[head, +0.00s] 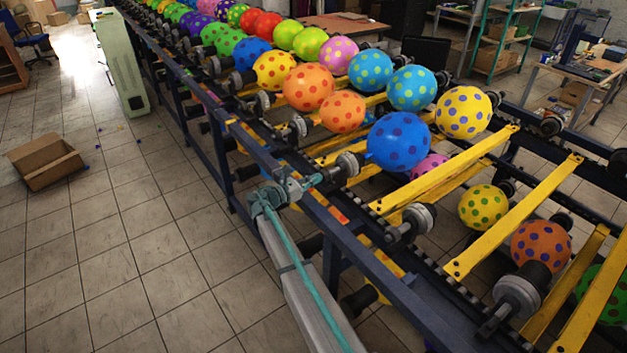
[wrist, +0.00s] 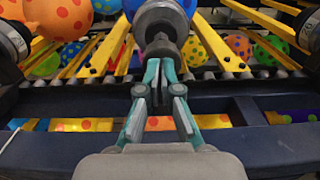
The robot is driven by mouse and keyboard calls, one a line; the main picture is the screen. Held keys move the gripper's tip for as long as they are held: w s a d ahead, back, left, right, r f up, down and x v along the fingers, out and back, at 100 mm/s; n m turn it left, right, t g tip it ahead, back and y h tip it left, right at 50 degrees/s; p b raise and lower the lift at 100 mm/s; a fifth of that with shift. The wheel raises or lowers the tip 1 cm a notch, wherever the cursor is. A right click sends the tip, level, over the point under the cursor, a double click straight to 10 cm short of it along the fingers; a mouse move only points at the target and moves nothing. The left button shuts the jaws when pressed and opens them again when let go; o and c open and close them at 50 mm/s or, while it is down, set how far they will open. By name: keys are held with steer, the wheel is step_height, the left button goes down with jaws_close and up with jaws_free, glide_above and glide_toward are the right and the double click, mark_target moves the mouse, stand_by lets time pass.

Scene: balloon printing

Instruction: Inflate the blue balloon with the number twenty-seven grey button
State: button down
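The blue balloon (head: 398,142) with darker spots is large and round on the machine's near row. In the wrist view part of the blue balloon (wrist: 131,6) shows behind a grey button (wrist: 165,18), a round knob on the rail. The same grey button shows in the head view (head: 348,165). My gripper (head: 322,178) points at this button from the aisle side. In the wrist view my gripper's (wrist: 160,66) teal fingers come together at the button's narrow front end. Whether they touch it is unclear.
Similar grey knobs line the dark blue rail (head: 375,270), one to the right (head: 418,218). Yellow bars (head: 445,168) cross the machine. Several spotted balloons sit along it, including a yellow one (head: 463,112). A cardboard box (head: 45,162) lies on the open tiled floor at left.

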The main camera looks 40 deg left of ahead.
steer(key=shift+w+r, duration=0.25)
steer(key=shift+w, duration=0.1)
steer(key=b+v, duration=0.3)
steer(key=v, duration=1.1)
steer(key=shift+s+f, duration=0.15)
steer(key=shift+s, duration=0.25)
